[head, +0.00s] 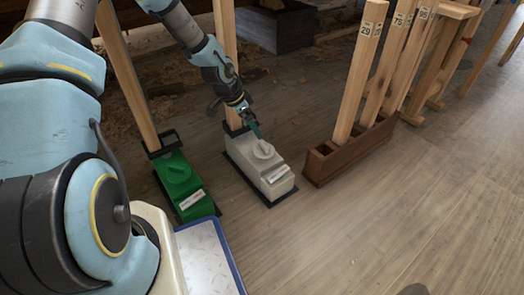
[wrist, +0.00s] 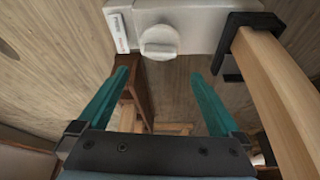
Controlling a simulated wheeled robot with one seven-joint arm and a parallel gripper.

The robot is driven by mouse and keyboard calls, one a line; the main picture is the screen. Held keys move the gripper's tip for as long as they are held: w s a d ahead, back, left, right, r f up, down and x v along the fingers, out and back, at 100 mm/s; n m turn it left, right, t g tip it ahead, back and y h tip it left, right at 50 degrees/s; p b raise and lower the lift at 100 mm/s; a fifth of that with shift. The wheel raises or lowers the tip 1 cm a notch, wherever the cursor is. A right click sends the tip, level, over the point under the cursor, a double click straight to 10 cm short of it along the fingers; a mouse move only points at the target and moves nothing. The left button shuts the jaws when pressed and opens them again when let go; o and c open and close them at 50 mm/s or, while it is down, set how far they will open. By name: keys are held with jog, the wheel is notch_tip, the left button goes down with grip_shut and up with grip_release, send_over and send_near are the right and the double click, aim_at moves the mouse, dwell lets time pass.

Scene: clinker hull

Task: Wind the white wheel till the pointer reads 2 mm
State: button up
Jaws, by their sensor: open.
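The white wheel (head: 263,150) is a round knob with a raised grip bar, on top of a pale grey-white box (head: 250,169). It also shows in the wrist view (wrist: 159,42), on the pale box beyond my fingertips. My gripper (head: 254,129) is close by the wheel. In the wrist view its two teal fingers (wrist: 160,73) are spread apart with nothing between them. The wheel appears ahead of the gap and apart from both fingers. A label (wrist: 118,33) sits at one end of the box. I cannot make out a pointer or its reading.
A green box (head: 182,184) with a similar green knob stands left of the white one. Wooden posts rise behind both boxes; the white box's post (wrist: 280,95) is clamped by a black bracket (wrist: 235,45). A brown slotted rack (head: 345,150) holds boards at right.

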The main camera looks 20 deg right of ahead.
aim_at(263, 144)
jog(key=b+x, duration=0.4)
jog(key=x, duration=0.6)
jog(key=shift+f+b, duration=0.25)
jog(key=shift+b, duration=0.1)
jog(key=shift+c, duration=0.4)
jog(key=c, duration=1.1)
jog(key=shift+s+d+r+n+t+p, duration=0.1)
jog(key=shift+r+n+t+p, duration=0.1)
jog(key=shift+n+p, duration=0.4)
jog(key=shift+s+r+n+t+p, duration=0.1)
jog(key=shift+s+n+t+p, duration=0.1)
jog(key=shift+n+p, duration=0.4)
jog(key=shift+c, duration=0.2)
jog(key=shift+w+f+n+t+y+p, duration=0.15)
jog(key=shift+n+t+p, duration=0.25)
jog(key=shift+n, duration=0.45)
jog(key=shift+f+n+t+y+p, duration=0.15)
jog(key=shift+n+t+p, duration=0.25)
jog(key=shift+n, duration=0.45)
